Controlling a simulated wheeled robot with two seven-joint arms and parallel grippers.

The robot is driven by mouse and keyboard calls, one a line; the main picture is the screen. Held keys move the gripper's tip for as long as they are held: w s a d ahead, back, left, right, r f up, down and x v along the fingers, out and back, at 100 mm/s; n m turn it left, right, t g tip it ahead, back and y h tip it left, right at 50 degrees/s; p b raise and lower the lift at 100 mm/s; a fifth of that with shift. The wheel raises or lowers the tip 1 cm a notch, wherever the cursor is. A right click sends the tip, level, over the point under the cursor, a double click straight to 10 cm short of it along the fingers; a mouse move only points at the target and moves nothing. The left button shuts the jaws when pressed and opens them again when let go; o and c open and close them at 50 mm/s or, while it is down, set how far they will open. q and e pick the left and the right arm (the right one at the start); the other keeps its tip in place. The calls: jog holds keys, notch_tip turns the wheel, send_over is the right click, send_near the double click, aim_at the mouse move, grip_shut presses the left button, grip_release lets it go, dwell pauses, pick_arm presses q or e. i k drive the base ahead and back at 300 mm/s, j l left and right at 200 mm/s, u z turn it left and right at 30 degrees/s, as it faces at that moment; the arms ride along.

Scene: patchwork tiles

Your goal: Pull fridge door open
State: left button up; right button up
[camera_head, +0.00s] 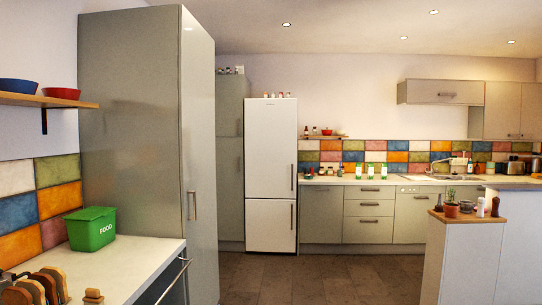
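The white fridge (270,174) stands against the back wall, left of the middle of the head view, some distance away across the floor. It has a taller upper door (270,148) and a shorter lower door (268,226), and both look closed. A dark vertical handle (292,177) sits on the right edge of the upper door, and another handle (292,216) on the right edge of the lower door. Neither of my grippers is in view.
A tall grey-green cabinet (130,140) and a counter (125,262) with a green FOOD bin (90,228) stand close on the left. A peninsula (465,265) with plants stands on the right. Tiled floor (310,280) lies clear between them towards the fridge.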

aim_at(270, 124)
jog(key=i+z, duration=0.35)
jog(key=i, duration=5.5)
jog(key=i+j+z, duration=0.1)
jog(key=i, duration=0.55)
jog(key=i+j, duration=0.1)
jog(key=i, duration=0.55)
jog(key=i+j+z, duration=0.15)
jog(key=i, duration=0.55)
